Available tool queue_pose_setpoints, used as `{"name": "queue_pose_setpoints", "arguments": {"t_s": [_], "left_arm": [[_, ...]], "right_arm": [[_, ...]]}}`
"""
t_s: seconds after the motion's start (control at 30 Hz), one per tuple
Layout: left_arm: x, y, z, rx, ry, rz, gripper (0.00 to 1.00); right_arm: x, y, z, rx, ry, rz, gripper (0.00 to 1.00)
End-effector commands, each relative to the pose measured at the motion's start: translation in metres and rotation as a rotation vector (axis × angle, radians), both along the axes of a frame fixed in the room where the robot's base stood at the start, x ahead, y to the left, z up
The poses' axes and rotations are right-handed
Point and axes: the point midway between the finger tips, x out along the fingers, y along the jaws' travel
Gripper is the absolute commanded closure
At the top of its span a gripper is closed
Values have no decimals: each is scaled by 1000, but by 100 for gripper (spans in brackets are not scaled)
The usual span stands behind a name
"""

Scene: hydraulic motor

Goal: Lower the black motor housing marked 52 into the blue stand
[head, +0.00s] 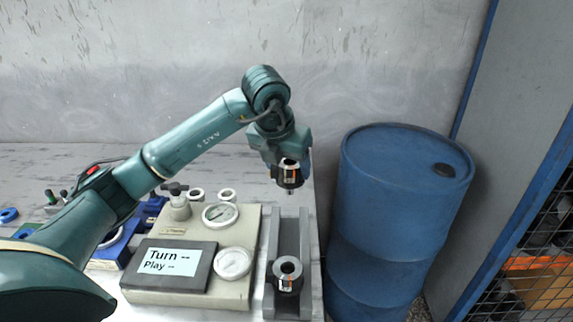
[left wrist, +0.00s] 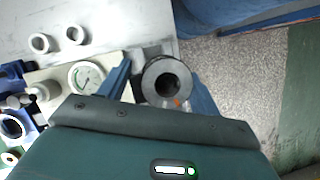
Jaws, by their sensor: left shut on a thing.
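My left gripper (head: 289,163) is shut on a black motor housing (head: 290,181) with a white and orange label and holds it in the air above the far end of the grey rail. In the left wrist view the housing (left wrist: 151,86) sits between the two blue fingers, its round metal bore facing the camera. I cannot read a 52 on it. A blue stand (head: 112,257) is at the left of the beige gauge unit, partly hidden behind my left arm. It also shows at the left edge of the left wrist view (left wrist: 28,139). My right gripper is not in view.
A second black housing (head: 287,284) stands in the grey rail (head: 304,235). The beige gauge unit (head: 245,215) carries dials and a screen. Two pale rings (head: 228,195) lie behind it. A large blue barrel (head: 385,220) stands right of the table.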

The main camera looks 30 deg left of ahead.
Motion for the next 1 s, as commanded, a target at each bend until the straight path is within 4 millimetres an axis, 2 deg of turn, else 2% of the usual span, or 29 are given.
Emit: {"name": "queue_pose_setpoints", "arguments": {"t_s": [0.6,1.0], "left_arm": [[0,0,26,-1,-4,1,79],[0,0,27,-1,-4,1,79]], "right_arm": [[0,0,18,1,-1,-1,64],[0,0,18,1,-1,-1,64]]}}
